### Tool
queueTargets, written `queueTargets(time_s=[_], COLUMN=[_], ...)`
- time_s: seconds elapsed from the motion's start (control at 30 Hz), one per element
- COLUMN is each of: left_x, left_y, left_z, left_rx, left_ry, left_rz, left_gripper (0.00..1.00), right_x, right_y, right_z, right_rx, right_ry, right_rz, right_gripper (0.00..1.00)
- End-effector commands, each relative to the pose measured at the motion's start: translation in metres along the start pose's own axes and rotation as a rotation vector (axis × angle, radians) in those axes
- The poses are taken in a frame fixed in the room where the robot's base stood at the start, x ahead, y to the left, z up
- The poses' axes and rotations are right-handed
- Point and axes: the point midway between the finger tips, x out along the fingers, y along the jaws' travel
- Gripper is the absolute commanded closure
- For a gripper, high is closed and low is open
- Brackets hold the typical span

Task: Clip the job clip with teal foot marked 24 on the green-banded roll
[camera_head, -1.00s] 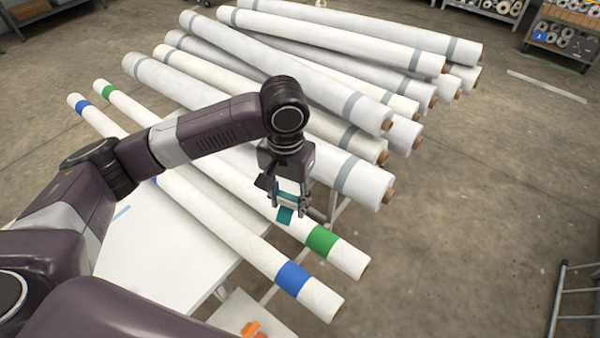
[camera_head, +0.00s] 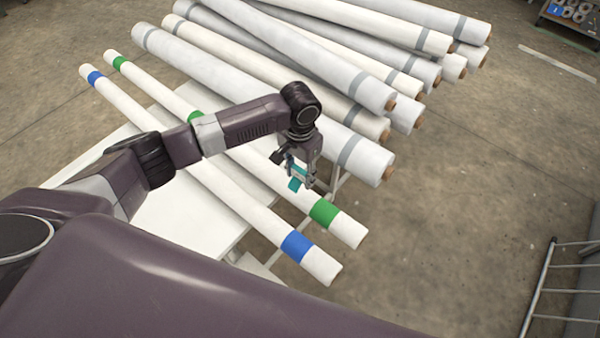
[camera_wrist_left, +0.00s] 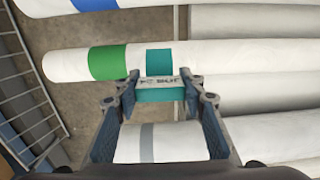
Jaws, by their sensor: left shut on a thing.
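The job clip (camera_head: 295,183) has a teal foot and a pale label strip in the left wrist view (camera_wrist_left: 159,83); its small print is not readable for certain. My left gripper (camera_head: 303,176) is shut on the clip. It holds it at the green-banded roll (camera_head: 346,231), on the inner side of the green band (camera_head: 323,212). In the left wrist view the teal foot (camera_wrist_left: 159,62) overlaps the white roll beside the green band (camera_wrist_left: 107,63). I cannot tell if the clip touches the roll. My right gripper is not in view.
A blue-banded roll (camera_head: 320,267) lies parallel, nearer me, across the white table (camera_head: 185,218). A stack of grey-banded rolls (camera_head: 375,165) lies behind the gripper. A metal rail frame (camera_head: 545,290) stands at the right. The floor between is clear.

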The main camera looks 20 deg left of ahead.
Motion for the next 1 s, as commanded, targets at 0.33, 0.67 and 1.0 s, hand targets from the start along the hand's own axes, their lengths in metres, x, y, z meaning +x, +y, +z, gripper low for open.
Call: queueTargets(time_s=[0.33,0.67,1.0], left_x=[0.034,0.052,0.053], left_y=[0.0,0.0,0.0], left_z=[0.0,0.0,0.0], left_rx=[0.0,-0.001,0.0], left_ry=[0.001,0.0,0.0], left_rz=[0.0,0.0,0.001], left_gripper=[0.79,0.79,0.79], right_x=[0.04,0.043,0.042], right_y=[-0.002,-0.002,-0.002], right_z=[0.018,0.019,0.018], right_rx=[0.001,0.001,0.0], right_ry=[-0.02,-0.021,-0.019], right_rz=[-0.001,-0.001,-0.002], right_gripper=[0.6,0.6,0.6])
